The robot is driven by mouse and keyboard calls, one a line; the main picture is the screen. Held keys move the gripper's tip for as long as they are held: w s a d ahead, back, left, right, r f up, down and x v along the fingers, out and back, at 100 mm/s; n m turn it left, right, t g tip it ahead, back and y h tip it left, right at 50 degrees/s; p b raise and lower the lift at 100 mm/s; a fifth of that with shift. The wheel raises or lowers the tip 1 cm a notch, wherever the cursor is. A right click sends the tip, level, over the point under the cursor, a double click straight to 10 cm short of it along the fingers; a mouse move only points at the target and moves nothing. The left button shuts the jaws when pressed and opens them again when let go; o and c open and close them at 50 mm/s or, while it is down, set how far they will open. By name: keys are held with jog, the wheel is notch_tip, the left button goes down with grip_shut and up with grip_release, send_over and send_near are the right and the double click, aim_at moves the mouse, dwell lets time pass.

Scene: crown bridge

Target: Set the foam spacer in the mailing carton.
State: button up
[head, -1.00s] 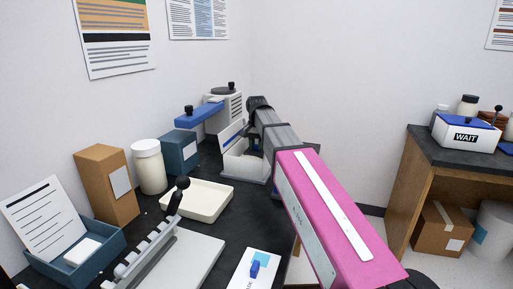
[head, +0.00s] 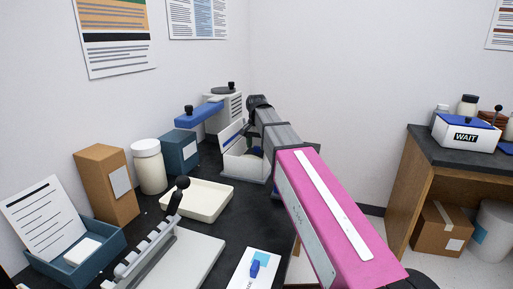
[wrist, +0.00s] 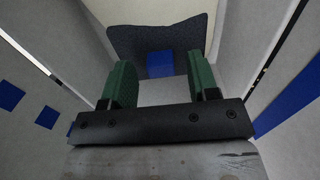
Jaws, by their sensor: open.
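The foam spacer appears to be the dark grey speckled piece (wrist: 185,35) with a blue square, just beyond my fingertips in the wrist view. Pale walls with blue patches (wrist: 45,80) surround it; they look like the inside of the mailing carton. My gripper (wrist: 160,60) has its two green fingers apart, either side of the blue square. I cannot tell whether they touch the spacer. In the head view the white carton (head: 236,168) stands open at the back of the dark bench, under the end of my arm. My arm hides part of it.
A cream tray (head: 205,211), a blue-grey box (head: 180,152), a white jar (head: 149,166) and a brown box (head: 107,186) stand left of the carton. A white device with a blue arm (head: 200,113) is behind it. A wooden bench (head: 425,170) stands at the right.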

aim_at(256, 147)
notch_tip(256, 147, up, 11)
dwell(0.4)
